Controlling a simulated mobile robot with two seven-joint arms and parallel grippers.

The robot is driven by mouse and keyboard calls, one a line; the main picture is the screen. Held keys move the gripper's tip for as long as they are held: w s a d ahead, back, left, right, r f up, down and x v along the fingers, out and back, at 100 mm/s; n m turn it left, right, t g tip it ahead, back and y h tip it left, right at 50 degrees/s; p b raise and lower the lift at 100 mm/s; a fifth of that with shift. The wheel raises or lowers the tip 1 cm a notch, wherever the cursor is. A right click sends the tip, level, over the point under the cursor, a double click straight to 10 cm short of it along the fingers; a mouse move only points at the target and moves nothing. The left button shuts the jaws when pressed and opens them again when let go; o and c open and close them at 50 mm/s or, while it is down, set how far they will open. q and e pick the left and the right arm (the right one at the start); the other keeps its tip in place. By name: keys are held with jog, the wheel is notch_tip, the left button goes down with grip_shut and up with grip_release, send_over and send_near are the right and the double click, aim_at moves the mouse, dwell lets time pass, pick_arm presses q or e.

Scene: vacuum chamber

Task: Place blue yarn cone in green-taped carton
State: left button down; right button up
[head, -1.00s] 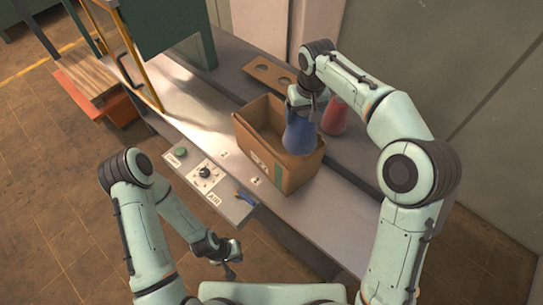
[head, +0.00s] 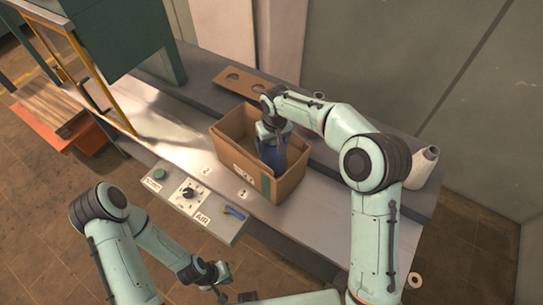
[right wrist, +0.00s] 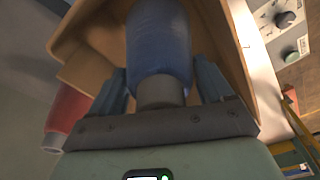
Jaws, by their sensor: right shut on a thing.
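The blue yarn cone (head: 272,155) is down inside the open carton (head: 232,158), which has a green tape strip on its near side. My right gripper (head: 272,130) is shut on the cone's top end from above. In the right wrist view the cone (right wrist: 160,45) sits between the two fingers (right wrist: 163,88), with its grey tip toward the palm and carton walls around it. Whether the cone's base touches the carton floor is hidden. My left gripper (head: 220,281) is low in front of the bench, away from the carton; its jaws are too small to read.
A red cone (right wrist: 70,108) is outside the carton in the right wrist view. A white cone (head: 424,166) stands at the bench's right. A brown board with holes (head: 246,82) lies behind the carton. A control panel (head: 190,194) is at the front edge.

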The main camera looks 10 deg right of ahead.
jog(key=shift+w+f, duration=0.15)
jog(key=shift+f, duration=3.55)
jog(key=shift+f, duration=0.15)
jog(key=o, duration=1.7)
jog(key=r, duration=0.4)
jog(key=s+r, duration=0.1)
jog(key=r, duration=0.7)
jog(key=shift+s+d+r, duration=0.15)
jog(key=shift+s, duration=0.1)
